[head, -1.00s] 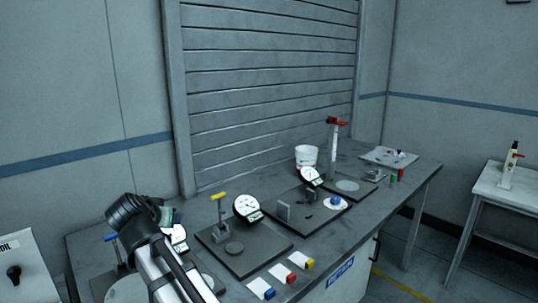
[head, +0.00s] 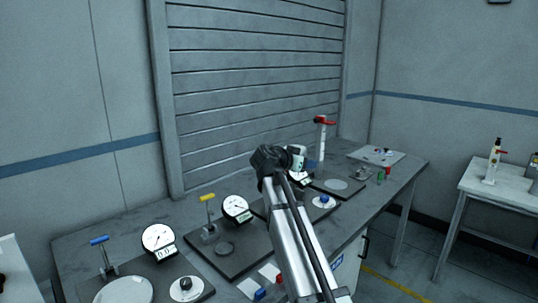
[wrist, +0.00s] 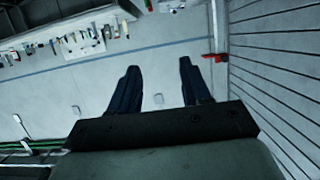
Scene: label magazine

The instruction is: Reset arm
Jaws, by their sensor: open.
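My arm reaches up over the middle of the workbench in the head view, its wrist raised above the stations. My gripper shows in the wrist view (wrist: 158,80) with two dark fingers well apart and nothing between them. In the head view the fingers are hidden behind or blurred into the wrist. Beyond the fingers the wrist view shows the room's wall, so the gripper points away from the bench top.
A tray (head: 377,155) lies at the far end. A side table (head: 510,180) stands at right.

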